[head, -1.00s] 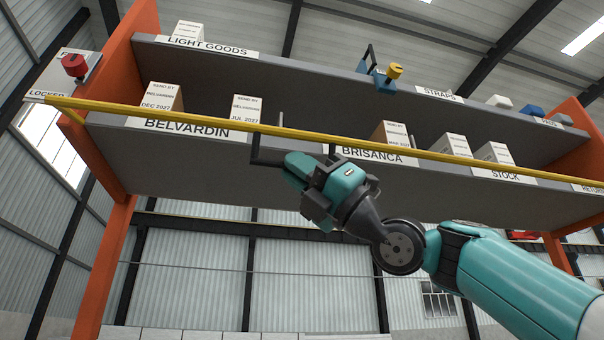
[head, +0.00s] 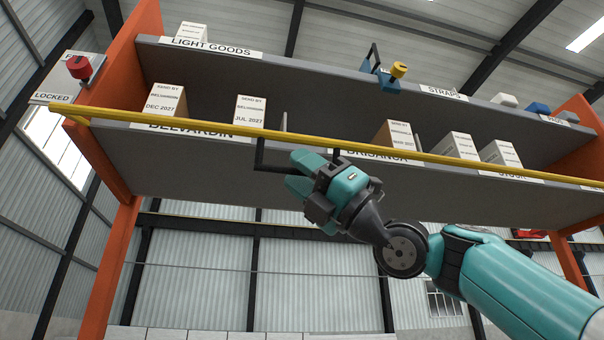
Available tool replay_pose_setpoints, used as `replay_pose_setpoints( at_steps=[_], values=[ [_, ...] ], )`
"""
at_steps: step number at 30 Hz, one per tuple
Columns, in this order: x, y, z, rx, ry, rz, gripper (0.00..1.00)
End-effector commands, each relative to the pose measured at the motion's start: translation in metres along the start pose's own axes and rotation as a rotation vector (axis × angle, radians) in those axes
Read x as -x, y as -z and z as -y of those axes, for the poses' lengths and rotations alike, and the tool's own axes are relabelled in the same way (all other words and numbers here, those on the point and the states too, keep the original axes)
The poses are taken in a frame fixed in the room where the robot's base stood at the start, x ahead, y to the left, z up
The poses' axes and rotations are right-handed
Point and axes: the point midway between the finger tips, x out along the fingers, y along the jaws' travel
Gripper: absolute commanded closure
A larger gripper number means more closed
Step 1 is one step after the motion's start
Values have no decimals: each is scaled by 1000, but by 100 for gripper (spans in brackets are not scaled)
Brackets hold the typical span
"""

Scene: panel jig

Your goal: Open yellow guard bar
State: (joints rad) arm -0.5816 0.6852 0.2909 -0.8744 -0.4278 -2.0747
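The yellow guard bar (head: 225,128) runs across the front of the middle shelf, from the left post toward the right. It covers part of the shelf labels. A black handle (head: 259,155) hangs below the bar. My gripper (head: 297,176) is at this handle, below the bar, with its teal fingers above and below the handle's crosspiece. It looks shut on the handle, though the contact is partly hidden by the fingers. A red knob (head: 80,67) sits on a plate (head: 58,97) marked LOCKED by the bar's left end.
Cartons such as the JUL 2027 box (head: 250,110) stand on the middle shelf (head: 300,68) behind the bar. A blue device with a yellow knob (head: 399,69) is on the shelf edge above. Orange posts (head: 108,255) frame the rack. The space below the shelf is open.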

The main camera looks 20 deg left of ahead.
Motion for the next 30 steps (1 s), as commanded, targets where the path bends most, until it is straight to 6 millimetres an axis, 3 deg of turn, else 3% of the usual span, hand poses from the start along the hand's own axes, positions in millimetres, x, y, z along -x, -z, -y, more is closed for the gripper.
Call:
replay_pose_setpoints(
  at_steps=[5, 11, 24, 30],
  values=[
    [3, 1, 1, 0, 0, -1, 62],
    [29, 5, 3, 2, 1, 0, 62],
    [127, 6, 3, 3, 3, 1, 62],
    [161, 3, 2, 2, 2, 1, 62]
  ],
)
